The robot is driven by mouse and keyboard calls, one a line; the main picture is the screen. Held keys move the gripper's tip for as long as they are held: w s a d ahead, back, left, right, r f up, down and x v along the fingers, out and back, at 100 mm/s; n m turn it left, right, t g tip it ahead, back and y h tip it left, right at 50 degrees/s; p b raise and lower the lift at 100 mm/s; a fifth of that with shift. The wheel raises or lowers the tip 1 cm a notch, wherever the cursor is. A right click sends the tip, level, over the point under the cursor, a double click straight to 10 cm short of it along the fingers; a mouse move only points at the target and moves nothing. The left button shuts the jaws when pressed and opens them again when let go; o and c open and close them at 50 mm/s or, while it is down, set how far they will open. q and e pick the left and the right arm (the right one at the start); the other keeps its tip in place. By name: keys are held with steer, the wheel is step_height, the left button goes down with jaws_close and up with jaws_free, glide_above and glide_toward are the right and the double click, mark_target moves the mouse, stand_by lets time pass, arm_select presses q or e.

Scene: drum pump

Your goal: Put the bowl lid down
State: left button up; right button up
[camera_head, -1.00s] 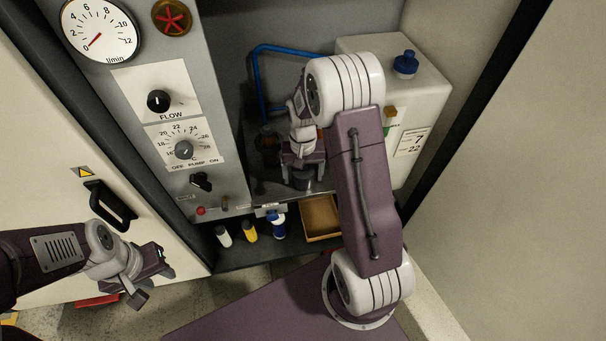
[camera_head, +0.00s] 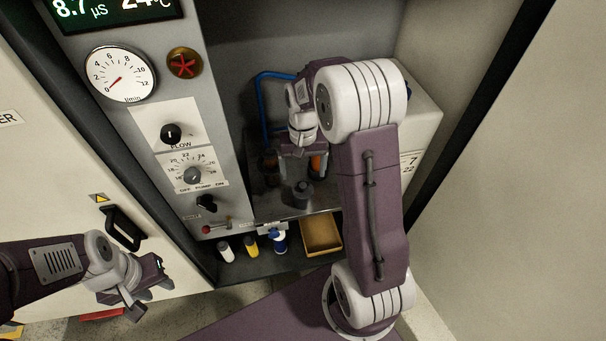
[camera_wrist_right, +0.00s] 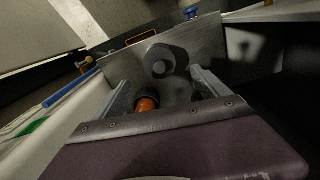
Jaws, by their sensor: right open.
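The bowl lid, a dark grey disc with a round knob (camera_head: 301,193), rests on the metal shelf inside the cabinet, near its front edge. It also shows in the right wrist view (camera_wrist_right: 166,62), just beyond my fingertips. My right gripper (camera_head: 300,168) is open and empty, behind and above the lid. In the right wrist view its two fingers (camera_wrist_right: 160,85) are spread wide and apart from the lid. My left gripper (camera_head: 152,294) hangs at the lower left, in front of the cabinet door, and looks open and empty.
An orange cylinder (camera_head: 319,165) stands behind my right gripper. A blue hose (camera_head: 259,105) and a pale tank (camera_head: 421,120) are close by. Below the shelf are an open tan tray (camera_head: 321,234) and several small bottles (camera_head: 250,245). The control panel (camera_head: 165,125) bounds the left.

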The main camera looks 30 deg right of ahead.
steer(key=s+a+f+n, duration=0.1)
steer(key=s+a+n, duration=0.1)
steer(key=s, duration=0.4)
steer(key=s+a+n+t, duration=0.1)
steer(key=s+a+n, duration=0.1)
steer(key=s+a, duration=0.3)
steer(key=shift+s+a+f, duration=0.3)
steer(key=shift+s+f, duration=0.05)
steer(key=shift+s, duration=0.7)
